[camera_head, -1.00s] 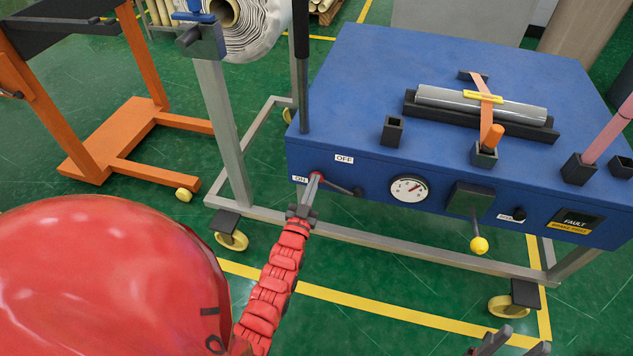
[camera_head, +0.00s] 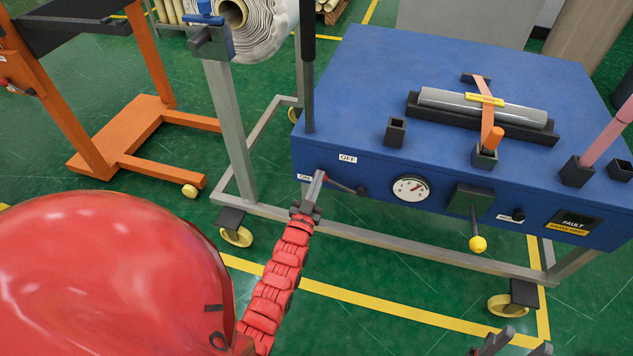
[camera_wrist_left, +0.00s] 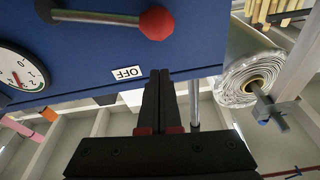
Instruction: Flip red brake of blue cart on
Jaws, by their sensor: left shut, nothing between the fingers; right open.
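The blue cart (camera_head: 450,70) stands at the right. The lever points left toward ON. Its red knob (camera_wrist_left: 157,22) shows in the left wrist view; in the head view my left gripper (camera_head: 319,180) hides it. That gripper is shut and empty, its fingers close to the knob; in the wrist view they (camera_wrist_left: 160,80) are apart from it, near the OFF label (camera_wrist_left: 127,73). My right gripper (camera_head: 497,340) is open at the bottom edge.
A gauge (camera_head: 411,188) and a yellow-knobbed lever (camera_head: 477,243) sit right of the brake on the front face. A dark upright post (camera_head: 307,80) and a wrapped roll (camera_head: 262,28) stand behind left. An orange cart frame (camera_head: 125,130) is further left.

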